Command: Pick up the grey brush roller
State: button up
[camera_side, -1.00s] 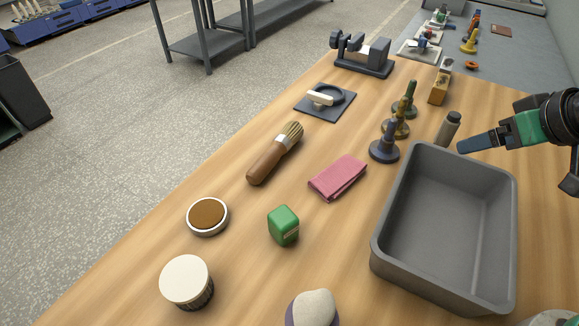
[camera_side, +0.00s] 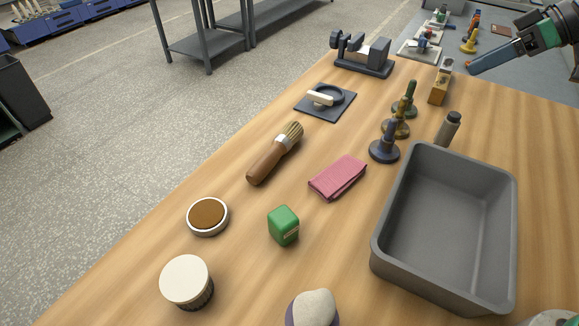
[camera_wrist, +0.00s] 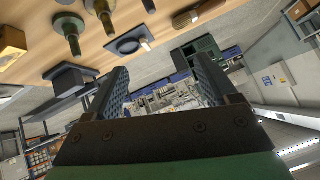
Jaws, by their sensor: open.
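An upright grey cylinder with a darker top (camera_side: 448,128), which looks like the grey brush roller, stands on the wooden table just behind the grey tray (camera_side: 392,215). I do not make it out in the wrist view. My gripper (camera_side: 474,69) is in the air at the upper right of the side view, apart from the cylinder and above it in the picture. In the wrist view my gripper (camera_wrist: 158,82) has its two dark fingers wide apart, with nothing between them.
Several dark-based spindles (camera_side: 385,145) stand left of the cylinder. A pink cloth (camera_side: 339,178), a brush (camera_side: 275,154) and a green block (camera_side: 284,226) lie farther left. The tray is empty.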

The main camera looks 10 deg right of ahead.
jog(key=w+d+f+n+t+y, duration=0.1)
jog(key=w+d+n+t+y, duration=0.15)
jog(key=d+n+y, duration=0.4)
jog(key=m+h, duration=0.1)
jog(key=h, duration=0.1)
send_near(442, 127)
jog(key=shift+g, duration=0.35)
jog(key=x, duration=0.2)
jog(key=w+x, duration=0.1)
jog(key=x, duration=0.2)
jog(key=shift+d+r, duration=0.15)
jog(key=shift+d, duration=0.15)
jog(key=shift+a+f, duration=0.15)
jog(key=shift+f, duration=0.2)
jog(key=shift+x, duration=2.7)
grip_shut()
